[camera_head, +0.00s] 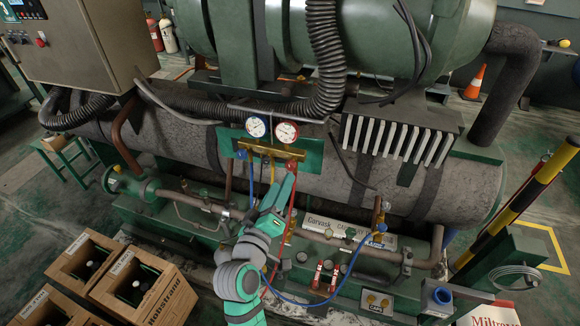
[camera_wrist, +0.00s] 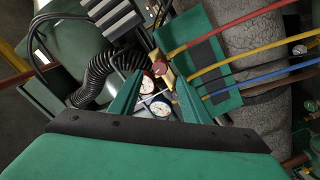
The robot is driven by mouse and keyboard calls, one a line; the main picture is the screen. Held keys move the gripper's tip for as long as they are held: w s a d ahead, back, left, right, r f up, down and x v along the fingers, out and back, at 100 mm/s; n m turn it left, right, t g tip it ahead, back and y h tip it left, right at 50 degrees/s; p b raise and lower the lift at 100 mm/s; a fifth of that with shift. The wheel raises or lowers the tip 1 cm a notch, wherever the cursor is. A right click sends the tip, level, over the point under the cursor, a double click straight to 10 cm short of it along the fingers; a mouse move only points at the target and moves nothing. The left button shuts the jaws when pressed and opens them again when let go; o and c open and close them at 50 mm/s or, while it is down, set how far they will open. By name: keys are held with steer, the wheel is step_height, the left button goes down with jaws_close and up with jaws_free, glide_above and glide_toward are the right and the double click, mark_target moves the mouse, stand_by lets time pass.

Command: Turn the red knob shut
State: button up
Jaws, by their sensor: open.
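In the wrist view the red knob (camera_wrist: 159,68) shows near the tips, between the two spread green fingers of my gripper (camera_wrist: 160,78). The gripper is open. I cannot tell whether a finger touches the knob.
Red (camera_wrist: 225,28), yellow (camera_wrist: 235,54) and blue (camera_wrist: 250,77) hoses run from the manifold close beside the fingers. A black corrugated hose (camera_head: 325,60) hangs above the dials.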

mark_target(290, 168)
steer(key=x, duration=0.8)
steer(key=shift+w, duration=0.2)
steer(key=c, duration=1)
